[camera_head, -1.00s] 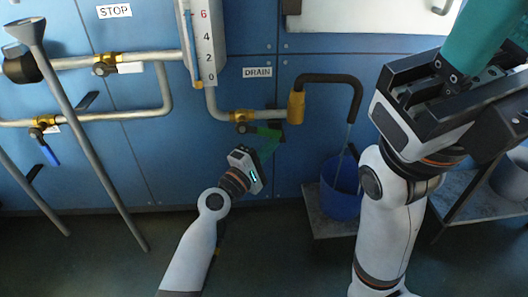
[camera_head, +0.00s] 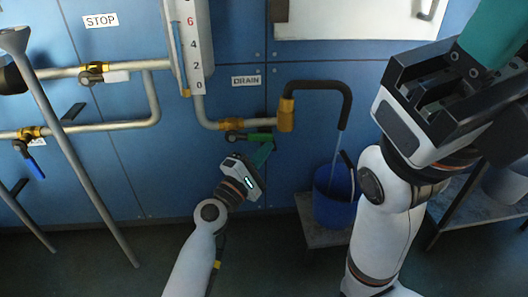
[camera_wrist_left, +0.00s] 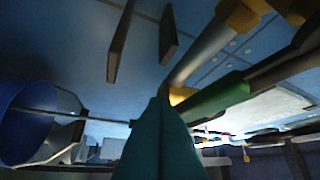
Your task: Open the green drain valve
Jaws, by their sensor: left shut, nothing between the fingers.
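The green drain valve handle (camera_head: 260,136) lies roughly along the pipe under the DRAIN label (camera_head: 246,81), beside a brass valve body. In the left wrist view the green handle (camera_wrist_left: 220,97) crosses just beyond my fingertips. My left gripper (camera_head: 263,153) is shut and empty, with its teal fingers pointing up at the handle from below. Its fingers (camera_wrist_left: 160,112) also show in the left wrist view. Whether they touch the handle, I cannot tell. My right gripper (camera_head: 492,38) is raised at the upper right; its fingertips are cut off by the frame.
A black hose (camera_head: 322,85) bends over a blue bucket (camera_head: 333,207) on a low stand. A pale streak (camera_head: 340,145) runs from the hose end into the bucket. Grey poles (camera_head: 75,150) stand at the left. Another valve with a blue lever (camera_head: 36,168) is behind them.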

